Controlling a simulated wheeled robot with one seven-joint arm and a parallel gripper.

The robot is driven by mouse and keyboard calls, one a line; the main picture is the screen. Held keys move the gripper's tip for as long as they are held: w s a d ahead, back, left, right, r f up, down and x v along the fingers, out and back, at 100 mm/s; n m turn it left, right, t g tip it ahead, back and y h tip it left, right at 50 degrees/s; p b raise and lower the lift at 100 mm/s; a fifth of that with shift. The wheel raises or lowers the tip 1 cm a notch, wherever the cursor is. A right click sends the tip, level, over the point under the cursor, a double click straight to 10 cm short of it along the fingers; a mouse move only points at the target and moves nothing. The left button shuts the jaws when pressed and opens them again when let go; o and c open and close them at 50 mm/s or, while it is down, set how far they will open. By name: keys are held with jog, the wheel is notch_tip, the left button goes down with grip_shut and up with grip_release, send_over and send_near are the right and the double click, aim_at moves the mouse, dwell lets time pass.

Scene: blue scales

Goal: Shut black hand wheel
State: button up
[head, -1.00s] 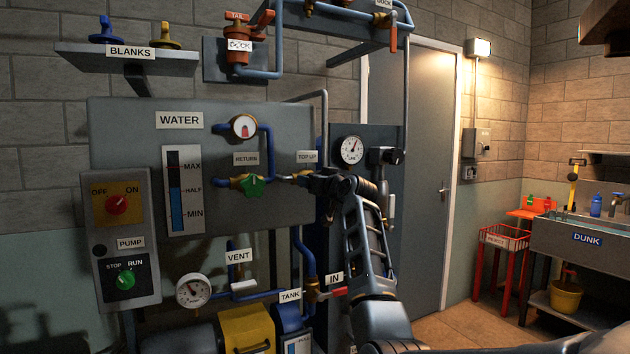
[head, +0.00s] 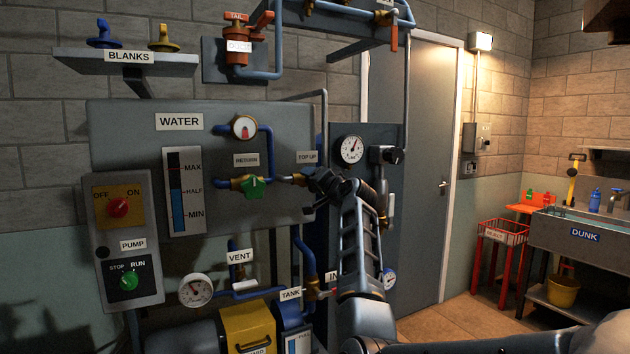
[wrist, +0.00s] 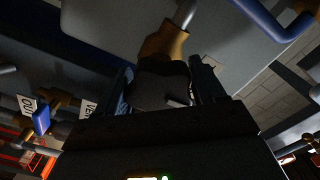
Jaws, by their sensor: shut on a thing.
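The black hand wheel is on the brass valve below the TOP UP label (head: 307,157), at the right end of the short pipe from the green RETURN wheel (head: 253,188). My gripper (head: 318,182) is at this valve and mostly covers the wheel in the head view. In the wrist view the black hand wheel (wrist: 160,90) is a dark block between the two fingers of my gripper (wrist: 165,80), with the brass valve body (wrist: 163,42) just beyond it. My gripper is shut on the wheel. The wheel's turn position cannot be told.
The water panel (head: 130,135) carries a level gauge (head: 184,190) and a round dial (head: 244,127). The PUMP box (head: 128,238) is at left. Blue pipes run below the panel.

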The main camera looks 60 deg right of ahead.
jog(key=shift+m, duration=0.4)
jog(key=o, duration=1)
jog(key=shift+c, duration=0.2)
jog(key=b+v, duration=0.1)
jog(key=v, duration=0.6)
jog(key=shift+s+b, duration=0.35)
jog(key=shift+s, duration=0.05)
jog(key=shift+a, duration=0.15)
